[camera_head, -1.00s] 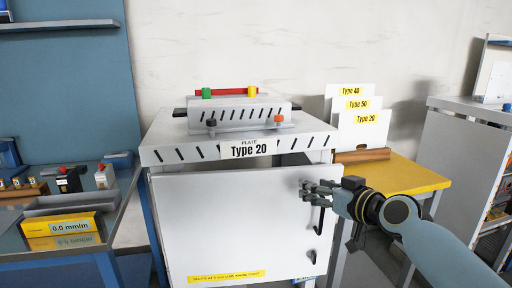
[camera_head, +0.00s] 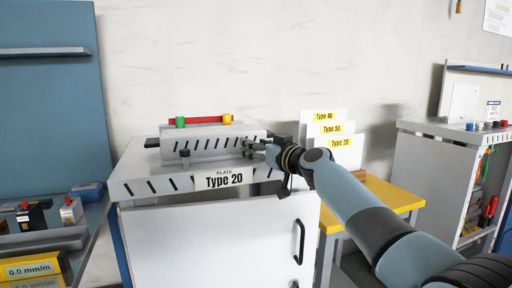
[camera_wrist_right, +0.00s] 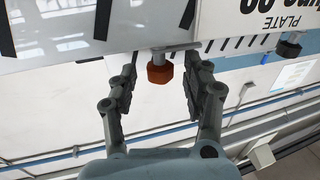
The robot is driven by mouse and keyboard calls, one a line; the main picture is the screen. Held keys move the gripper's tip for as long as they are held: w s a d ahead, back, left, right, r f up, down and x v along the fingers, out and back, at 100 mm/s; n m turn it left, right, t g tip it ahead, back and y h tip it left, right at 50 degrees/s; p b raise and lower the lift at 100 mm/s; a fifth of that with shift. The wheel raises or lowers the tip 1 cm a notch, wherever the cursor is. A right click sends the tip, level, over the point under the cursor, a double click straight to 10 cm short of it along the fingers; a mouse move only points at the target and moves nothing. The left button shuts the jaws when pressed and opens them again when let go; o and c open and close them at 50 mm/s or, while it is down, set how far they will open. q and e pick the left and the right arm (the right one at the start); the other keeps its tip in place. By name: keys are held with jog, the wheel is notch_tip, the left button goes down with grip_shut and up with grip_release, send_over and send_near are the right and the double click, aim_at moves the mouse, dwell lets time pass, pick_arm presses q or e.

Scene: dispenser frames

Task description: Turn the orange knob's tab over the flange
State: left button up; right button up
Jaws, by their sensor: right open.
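The orange knob (camera_wrist_right: 160,70) shows in the right wrist view, on a short light stem below the dispenser's slotted face. A thin grey strip (camera_wrist_right: 182,47), perhaps its tab, crosses the stem; I cannot tell whether it lies over a flange. My right gripper (camera_head: 249,148) is open, its fingers on either side of the knob with gaps to both. In the head view the gripper and wrist hide the orange knob. A second, dark knob (camera_head: 185,158) stands at the left of the dispenser (camera_head: 215,148). My left gripper is not in view.
The dispenser sits on a white cabinet (camera_head: 220,240) labelled Type 20, with a black door handle (camera_head: 298,242). White type cards (camera_head: 325,130) stand on a yellow table (camera_head: 400,194) at right. A red bar (camera_head: 204,120) lies above the dispenser.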

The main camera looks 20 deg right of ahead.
jog(key=shift+w, duration=0.2)
jog(key=shift+c, duration=0.4)
grip_shut()
